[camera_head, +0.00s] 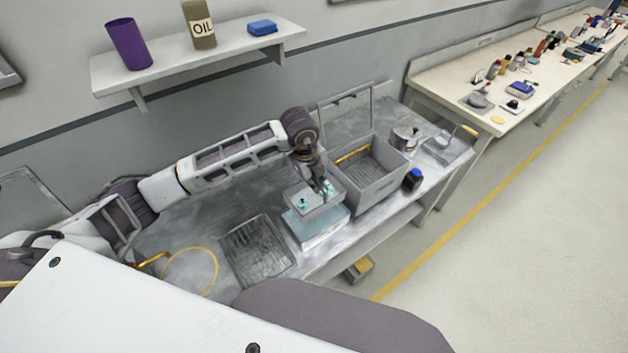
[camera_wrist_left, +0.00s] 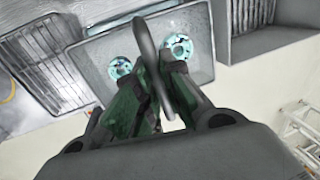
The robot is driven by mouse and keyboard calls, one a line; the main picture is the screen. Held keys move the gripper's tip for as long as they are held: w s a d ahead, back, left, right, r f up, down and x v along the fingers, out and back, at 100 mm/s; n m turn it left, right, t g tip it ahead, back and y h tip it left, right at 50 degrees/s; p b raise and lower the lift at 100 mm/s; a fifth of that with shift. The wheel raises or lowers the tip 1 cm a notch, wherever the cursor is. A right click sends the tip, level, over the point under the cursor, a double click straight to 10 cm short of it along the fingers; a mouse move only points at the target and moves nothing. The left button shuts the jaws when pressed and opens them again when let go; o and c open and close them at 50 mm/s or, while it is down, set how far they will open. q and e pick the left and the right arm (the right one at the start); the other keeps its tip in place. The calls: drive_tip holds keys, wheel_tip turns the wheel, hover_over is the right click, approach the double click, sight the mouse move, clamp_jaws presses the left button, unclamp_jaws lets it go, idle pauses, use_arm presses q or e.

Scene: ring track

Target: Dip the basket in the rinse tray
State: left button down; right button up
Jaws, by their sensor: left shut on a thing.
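The small grey basket (camera_head: 306,206) hangs from its upright handle at the middle of the metal bench, and teal ring-shaped parts lie in it. My left gripper (camera_head: 321,186) is shut on the handle from above. In the left wrist view, the gripper (camera_wrist_left: 160,62) closes around the grey handle, with a teal part in the basket (camera_wrist_left: 200,72) on each side. The pale blue rinse tray (camera_head: 318,238) is directly under the basket, which hides much of it. I cannot tell whether the basket's bottom is inside the tray or just above it. My right gripper is not in view.
A grey open-lidded bin (camera_head: 383,190) stands close right of the basket, with a dark blue jar (camera_head: 413,180) beside it. A sunken grated basin (camera_head: 257,250) is on the left. A shelf (camera_head: 190,62) overhangs the back.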

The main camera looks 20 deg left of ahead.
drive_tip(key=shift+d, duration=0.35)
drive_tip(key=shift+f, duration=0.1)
use_arm(q)
drive_tip(key=shift+f, duration=0.2)
